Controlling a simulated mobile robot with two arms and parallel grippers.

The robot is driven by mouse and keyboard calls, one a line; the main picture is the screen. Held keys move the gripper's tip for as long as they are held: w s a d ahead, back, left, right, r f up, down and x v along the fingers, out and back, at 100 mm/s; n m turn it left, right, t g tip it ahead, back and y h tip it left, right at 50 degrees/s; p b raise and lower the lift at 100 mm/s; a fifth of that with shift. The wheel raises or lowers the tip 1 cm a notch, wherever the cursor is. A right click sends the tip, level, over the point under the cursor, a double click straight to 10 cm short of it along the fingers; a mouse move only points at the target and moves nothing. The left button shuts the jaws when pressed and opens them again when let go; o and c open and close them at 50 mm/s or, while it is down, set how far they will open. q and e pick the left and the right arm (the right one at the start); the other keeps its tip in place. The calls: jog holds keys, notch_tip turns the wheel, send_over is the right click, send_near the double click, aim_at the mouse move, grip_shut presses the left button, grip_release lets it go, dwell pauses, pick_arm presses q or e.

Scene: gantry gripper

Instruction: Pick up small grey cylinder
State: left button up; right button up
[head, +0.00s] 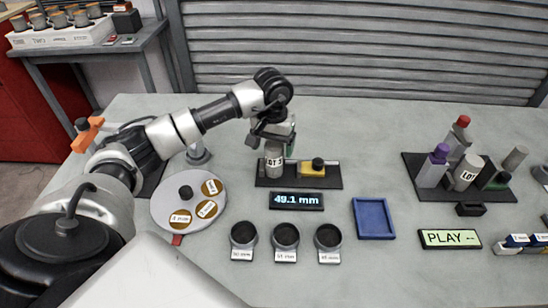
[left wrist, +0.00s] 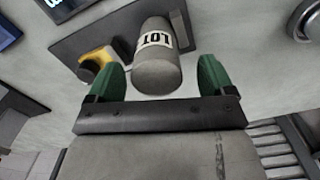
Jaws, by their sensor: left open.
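A grey cylinder with a white LOT label (head: 273,163) stands on a dark plate (head: 325,180) near the middle of the table. My left gripper (head: 275,140) is above and around its upper end in the head view, jaws open. In the left wrist view the same cylinder (left wrist: 157,62) lies between the two green fingertips of the gripper (left wrist: 161,80), with a gap on each side. The right gripper is not visible.
A yellow-and-black object (head: 312,168) sits on the same plate, close beside the cylinder. In front are a display reading 49.1 mm (head: 297,201), several dark cups (head: 286,235) and a blue tray (head: 373,218). A round disc (head: 188,221) is left. The table behind is clear.

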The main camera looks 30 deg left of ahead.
pick_arm(q)
notch_tip(320, 180, down, 4)
jog(key=shift+d+p, duration=0.15)
jog(key=shift+p, duration=0.15)
jog(key=shift+w+r, duration=0.1)
jog(key=c, duration=1.3)
